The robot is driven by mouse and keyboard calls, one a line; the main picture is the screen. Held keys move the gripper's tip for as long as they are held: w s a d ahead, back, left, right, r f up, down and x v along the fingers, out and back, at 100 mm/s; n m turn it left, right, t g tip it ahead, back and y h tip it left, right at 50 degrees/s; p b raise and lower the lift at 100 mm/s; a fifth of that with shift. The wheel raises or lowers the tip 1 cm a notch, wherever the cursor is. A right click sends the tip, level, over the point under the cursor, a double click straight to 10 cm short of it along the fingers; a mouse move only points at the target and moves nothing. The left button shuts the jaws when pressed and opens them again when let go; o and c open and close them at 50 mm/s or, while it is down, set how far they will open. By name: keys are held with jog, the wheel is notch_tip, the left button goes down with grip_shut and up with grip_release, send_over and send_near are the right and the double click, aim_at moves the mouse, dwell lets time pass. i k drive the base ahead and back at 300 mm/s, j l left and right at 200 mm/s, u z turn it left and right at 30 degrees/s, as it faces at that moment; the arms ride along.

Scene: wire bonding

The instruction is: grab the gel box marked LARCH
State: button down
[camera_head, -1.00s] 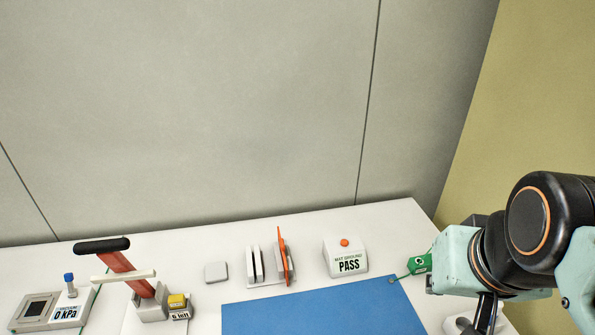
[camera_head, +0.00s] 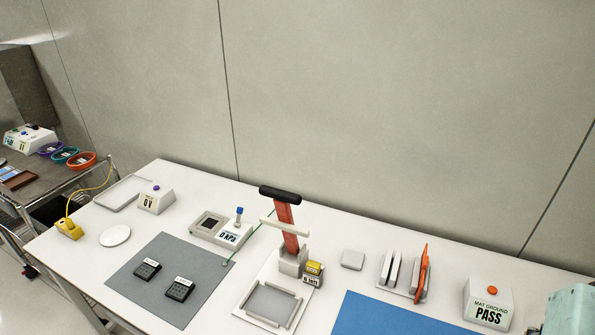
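Two small black gel boxes with white label strips lie on the grey mat (camera_head: 205,262). One box (camera_head: 147,269) is at the left and the other box (camera_head: 180,289) is a little right and nearer. The lettering on both labels is too small to read, so I cannot tell which is LARCH. Both boxes lie apart from each other with bare mat around them. My gripper is out of view; only a pale teal part of my arm shows at the lower right edge.
Behind the mat are a 0 kPa gauge unit (camera_head: 221,230) and a 0 V box (camera_head: 156,199). A red-handled press (camera_head: 287,228) stands right of the mat. A white disc (camera_head: 115,235) lies left. A cart (camera_head: 55,174) with coloured rings is at far left.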

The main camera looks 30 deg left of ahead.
aim_at(180, 288)
jog(key=u, duration=2.4)
jog(key=i+z, duration=0.1)
jog(key=z, duration=1.1)
jog(key=j+z, duration=0.6)
jog(key=z, duration=0.2)
jog(key=j+z, duration=0.45)
jog(key=j, duration=0.35)
